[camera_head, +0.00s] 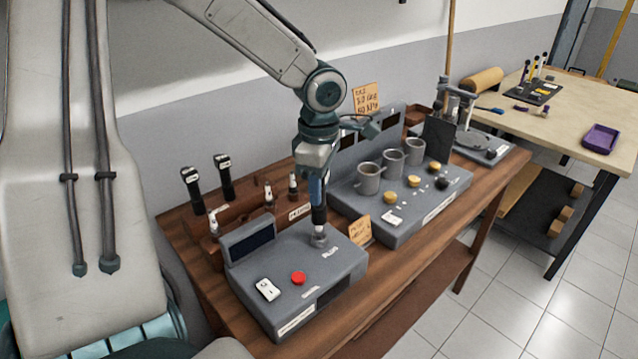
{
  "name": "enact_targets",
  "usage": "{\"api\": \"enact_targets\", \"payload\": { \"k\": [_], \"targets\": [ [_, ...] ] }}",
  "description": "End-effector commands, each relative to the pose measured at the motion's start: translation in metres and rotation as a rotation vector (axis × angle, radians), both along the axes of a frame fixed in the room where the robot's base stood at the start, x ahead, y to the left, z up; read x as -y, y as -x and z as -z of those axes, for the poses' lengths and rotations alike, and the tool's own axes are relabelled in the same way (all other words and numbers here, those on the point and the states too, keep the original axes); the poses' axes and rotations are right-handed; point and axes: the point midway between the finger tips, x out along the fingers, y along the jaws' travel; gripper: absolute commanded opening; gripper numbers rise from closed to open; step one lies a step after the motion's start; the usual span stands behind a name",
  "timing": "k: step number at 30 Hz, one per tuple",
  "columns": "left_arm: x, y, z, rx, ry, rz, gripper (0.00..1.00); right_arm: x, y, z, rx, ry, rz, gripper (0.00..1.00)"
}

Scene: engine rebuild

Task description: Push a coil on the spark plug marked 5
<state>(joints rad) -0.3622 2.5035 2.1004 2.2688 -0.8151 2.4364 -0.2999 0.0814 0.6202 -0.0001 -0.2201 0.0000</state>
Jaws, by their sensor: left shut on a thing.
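My left gripper (316,180) points down over the grey tester box (345,265) and is shut on a dark, upright stick-like thing (319,213), which looks like a coil. Its lower end meets a round grey socket (319,239) on the box top; I cannot tell how deep it sits or whether a plug is under it. Two more black coils (192,190) (224,177) stand in the wooden rack behind. Light-topped spark plugs (268,196) (293,186) stand in the rack, and another plug (214,222) is at its left. No number 5 is readable. My right gripper is not in view.
The tester has a dark screen (253,244), a red button (298,278) and a white switch (267,289). To the right, a grey station (406,222) carries several cups and knobs. A small card (359,231) stands between them. The wooden bench's front strip (395,282) is clear.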

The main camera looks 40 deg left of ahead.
Motion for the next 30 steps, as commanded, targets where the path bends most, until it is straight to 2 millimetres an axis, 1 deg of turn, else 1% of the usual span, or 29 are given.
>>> {"api": "enact_targets", "payload": {
  "k": [19,28,29,30],
  "targets": [
    [0.000,0.000,0.014,0.000,0.000,0.000,0.05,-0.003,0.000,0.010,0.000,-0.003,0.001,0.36],
    [0.000,0.000,0.014,0.000,0.000,0.000,0.05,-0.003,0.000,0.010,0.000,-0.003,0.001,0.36],
    [0.000,0.000,0.014,0.000,0.000,0.000,0.33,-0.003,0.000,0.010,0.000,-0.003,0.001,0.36],
    [0.000,0.000,0.014,0.000,0.000,0.000,0.40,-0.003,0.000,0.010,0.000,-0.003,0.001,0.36]
  ]
}}
